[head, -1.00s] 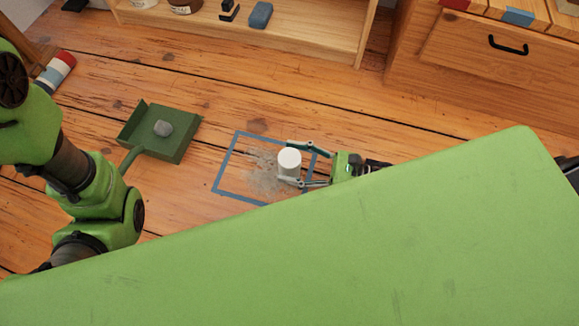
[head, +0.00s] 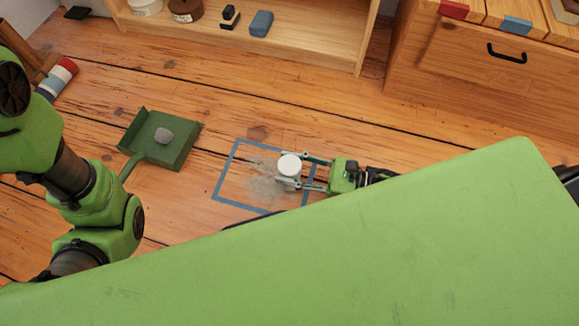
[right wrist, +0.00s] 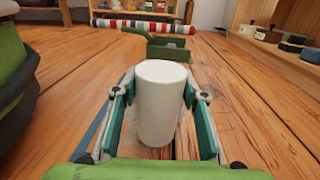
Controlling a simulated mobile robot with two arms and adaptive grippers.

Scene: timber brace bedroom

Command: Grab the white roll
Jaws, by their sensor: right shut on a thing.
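The white roll (head: 290,166) stands upright inside a blue square outline on the wooden floor, over a grey dusty patch. In the right wrist view the white roll (right wrist: 160,104) is between the two fingers, which touch its sides. My right gripper (head: 303,172) comes in from the right and is shut on the roll; it also shows in the right wrist view (right wrist: 160,115). My left arm stands at the left of the head view, but its gripper is out of the picture.
A green dustpan (head: 181,155) with a grey lump (head: 163,135) lies left of the blue outline (head: 226,172). A wooden shelf (head: 300,45) and a drawer cabinet (head: 465,70) stand at the back. A striped roll (head: 57,78) lies at the far left.

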